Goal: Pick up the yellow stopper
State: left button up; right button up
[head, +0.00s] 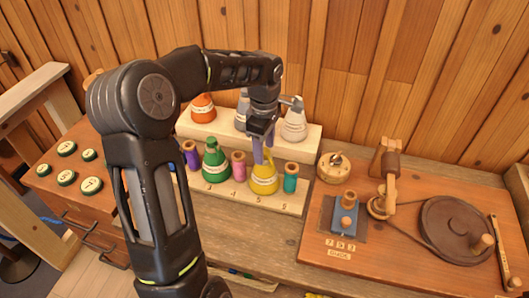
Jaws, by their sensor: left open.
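A yellow flask-shaped piece (263,181) with a pale label stands in the front row of the pale stepped rack. Its narrow top is partly hidden by my left gripper (263,153). That gripper points down from above, and its bluish fingers are open around or just beside the top of the yellow piece. I cannot tell whether they touch it. A separate yellow stopper cannot be made out clearly. My right gripper is not in view.
A green flask (215,163), a pink spool (238,166) and a teal spool (291,178) stand close by in the front row. Behind are an orange flask (203,107) and a white flask (294,125). A wooden board with a wheel (455,229) lies to the right.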

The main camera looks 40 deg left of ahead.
pick_arm(q)
jog(key=shift+c, duration=0.3)
grip_shut()
dwell(0.5)
